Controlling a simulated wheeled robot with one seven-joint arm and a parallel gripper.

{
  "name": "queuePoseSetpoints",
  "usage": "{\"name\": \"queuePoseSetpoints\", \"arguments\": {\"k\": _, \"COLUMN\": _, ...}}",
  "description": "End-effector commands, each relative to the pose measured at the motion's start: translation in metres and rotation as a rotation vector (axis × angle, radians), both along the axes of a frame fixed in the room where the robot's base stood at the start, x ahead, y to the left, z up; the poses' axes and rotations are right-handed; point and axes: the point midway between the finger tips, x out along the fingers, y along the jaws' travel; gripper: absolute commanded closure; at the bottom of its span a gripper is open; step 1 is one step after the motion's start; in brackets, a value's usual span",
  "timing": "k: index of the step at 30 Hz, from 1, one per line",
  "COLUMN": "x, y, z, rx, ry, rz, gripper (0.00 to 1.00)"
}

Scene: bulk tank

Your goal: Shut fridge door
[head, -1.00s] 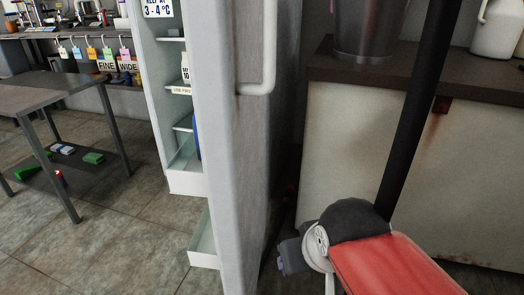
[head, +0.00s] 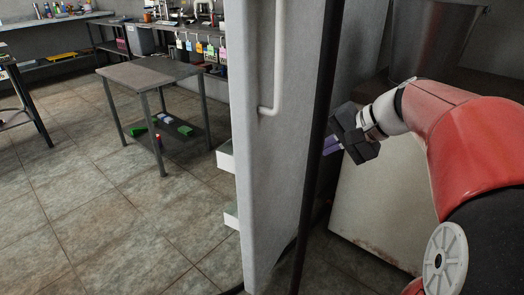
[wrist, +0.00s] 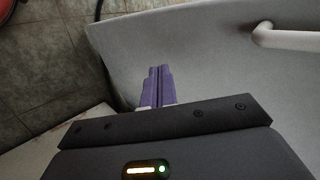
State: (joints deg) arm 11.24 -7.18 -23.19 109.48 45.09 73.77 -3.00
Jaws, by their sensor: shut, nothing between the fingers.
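The fridge door (head: 282,165) stands open in the middle of the head view, its outer face turned right, with a white bar handle (head: 274,90). Two pale shelf ends (head: 226,158) show past its left edge; the rest of the fridge is hidden behind it. My gripper (head: 331,146) is right of the door, on its outer-face side, with purple fingers pointing left toward it. In the wrist view the closed fingers (wrist: 158,85) lie over the door's pale face (wrist: 215,65), with the handle (wrist: 285,38) at upper right. I cannot tell whether the fingertips touch the door.
A pale cabinet (head: 375,200) with a metal bucket (head: 430,45) on top stands right, close behind my arm. A black pole crosses in front of the door.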

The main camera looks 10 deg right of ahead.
Motion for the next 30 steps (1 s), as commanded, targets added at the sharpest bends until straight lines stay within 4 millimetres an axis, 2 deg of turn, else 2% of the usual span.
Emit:
{"name": "queuePoseSetpoints", "arguments": {"k": 2, "x": 0.005, "y": -0.002, "z": 0.002, "rx": 0.015, "ry": -0.002, "rz": -0.008, "gripper": 1.00}}
{"name": "queuePoseSetpoints", "arguments": {"k": 5, "x": 0.009, "y": 0.002, "z": -0.005, "rx": 0.017, "ry": -0.002, "rz": -0.008, "gripper": 1.00}}
{"name": "queuePoseSetpoints", "arguments": {"k": 19, "x": 0.056, "y": 0.052, "z": -0.069, "rx": 0.015, "ry": 0.001, "rz": -0.006, "gripper": 1.00}}
{"name": "queuePoseSetpoints", "arguments": {"k": 24, "x": 0.073, "y": 0.070, "z": -0.065, "rx": 0.013, "ry": -0.003, "rz": -0.006, "gripper": 1.00}}
{"name": "queuePoseSetpoints", "arguments": {"k": 30, "x": 0.082, "y": 0.078, "z": -0.065, "rx": 0.013, "ry": -0.004, "rz": -0.008, "gripper": 1.00}}
